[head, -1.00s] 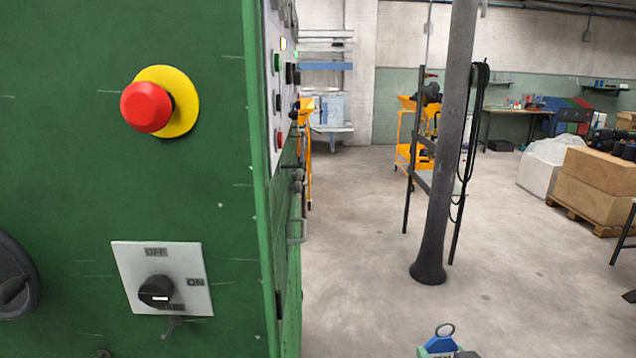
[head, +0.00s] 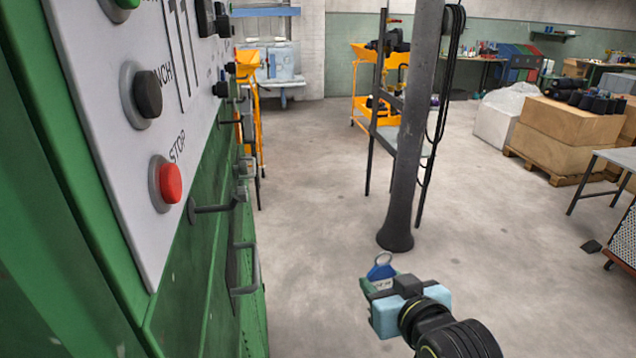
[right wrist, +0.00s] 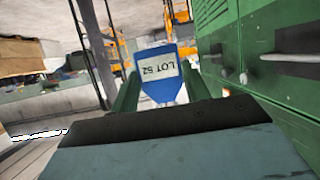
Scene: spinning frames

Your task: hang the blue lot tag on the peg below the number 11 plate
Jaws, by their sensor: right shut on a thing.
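My right gripper (head: 378,284) is low in the middle of the head view, shut on the blue lot tag (head: 382,271). The tag's ring points up and away from the gripper. In the right wrist view the tag (right wrist: 158,75) sits between the green fingers, with a white label reading LOT 52 upside down. The white panel with the number 11 (head: 181,50) is on the green machine at the left. A dark bar, perhaps the peg (head: 212,208), sticks out from the green front below the panel. The tag is well to the right of it, apart. My left gripper is not in view.
The panel carries a red STOP button (head: 171,184) and a black button (head: 148,94). A handle (head: 246,268) juts from the machine below. A grey column (head: 412,130) stands beyond my gripper. The floor between machine and column is clear.

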